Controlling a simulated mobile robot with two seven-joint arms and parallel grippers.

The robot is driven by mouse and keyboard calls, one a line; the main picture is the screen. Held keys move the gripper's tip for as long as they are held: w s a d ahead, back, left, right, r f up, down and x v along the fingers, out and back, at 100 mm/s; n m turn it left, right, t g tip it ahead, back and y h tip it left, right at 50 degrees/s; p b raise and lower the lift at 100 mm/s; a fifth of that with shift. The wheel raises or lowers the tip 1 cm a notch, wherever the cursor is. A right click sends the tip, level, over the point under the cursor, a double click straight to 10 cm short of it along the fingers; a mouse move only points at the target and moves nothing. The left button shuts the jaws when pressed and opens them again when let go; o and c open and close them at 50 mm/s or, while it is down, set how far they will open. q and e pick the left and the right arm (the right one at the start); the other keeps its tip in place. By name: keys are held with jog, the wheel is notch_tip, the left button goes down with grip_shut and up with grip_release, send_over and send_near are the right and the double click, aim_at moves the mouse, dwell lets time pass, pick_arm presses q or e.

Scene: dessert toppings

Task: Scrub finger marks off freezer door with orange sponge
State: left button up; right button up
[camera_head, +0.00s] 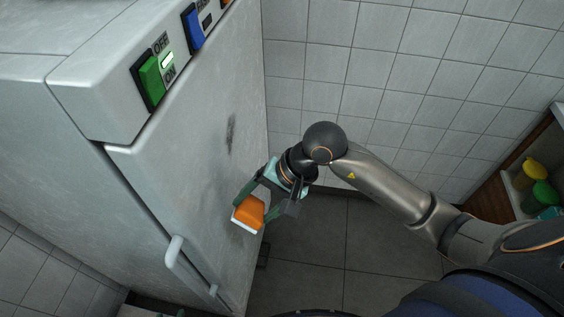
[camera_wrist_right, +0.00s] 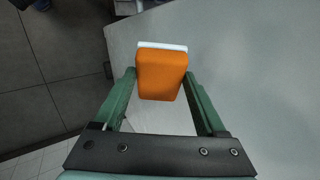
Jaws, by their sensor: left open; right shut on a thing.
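The freezer door (camera_head: 190,180) is a pale grey panel on the left of the head view, with a handle (camera_head: 183,262) low on it. A dark smudge (camera_head: 231,133) shows on its upper right part, and a fainter grey patch lies near the sponge. My right gripper (camera_head: 256,207) is shut on the orange sponge (camera_head: 249,212), which has a white layer (camera_wrist_right: 162,46) on its far side. The sponge is at the door's lower right part, below the dark smudge; I cannot tell whether it touches. It also shows between the fingers in the right wrist view (camera_wrist_right: 161,76). My left gripper is not in view.
A green ON/OFF switch (camera_head: 151,80) and a blue switch (camera_head: 193,27) sit on the panel above the door. A tiled wall (camera_head: 360,60) stands behind. A shelf at right holds yellow (camera_head: 528,172) and green (camera_head: 540,195) items. Dark floor tiles (camera_head: 310,245) are clear.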

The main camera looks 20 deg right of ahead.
jog(key=w+r+m+t+y, duration=0.1)
jog(key=m, duration=0.1)
jog(key=d+m+t+y, duration=0.1)
jog(key=m+t, duration=0.1)
jog(key=w+d+r+m+t+y+b, duration=0.1)
jog(key=m, duration=0.1)
jog(key=shift+w+r+t+y, duration=0.3)
jog(key=shift+y, duration=0.1)
jog(key=w+d+r+m+t, duration=0.1)
jog(key=w+d+m+t, duration=0.1)
jog(key=d+m+t, duration=0.3)
jog(key=shift+n+h, duration=0.3)
jog(key=shift+w+a+r+p, duration=0.15)
jog(key=shift+w+a+p, duration=0.15)
jog(key=shift+w+a, duration=0.65)
jog(key=shift+w+a+r+p, duration=0.1)
jog(key=shift+w+a+p, duration=0.2)
jog(key=shift+w+a, duration=0.6)
jog(key=shift+w+a, duration=0.5)
jog(key=shift+a, duration=0.3)
jog(key=shift+w, duration=0.1)
